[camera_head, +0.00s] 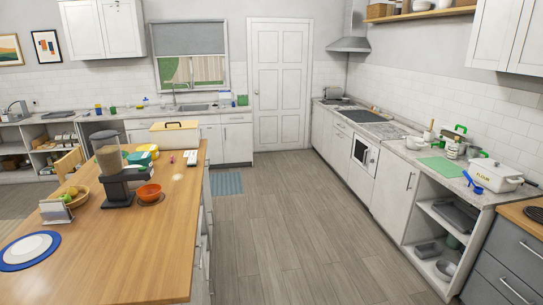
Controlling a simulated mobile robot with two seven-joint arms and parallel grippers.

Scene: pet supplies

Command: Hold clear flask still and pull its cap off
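Neither of my grippers shows in the head view. I cannot make out a clear flask or its cap for certain. A tall see-through container with a dark base (108,155) stands upright on the wooden island, but it looks more like a blender or dispenser. Small items by the far sink and on the right counter are too small to identify.
The right counter holds a white flour pot (488,175) and a green board (442,167). The wooden floor (290,230) between is clear.

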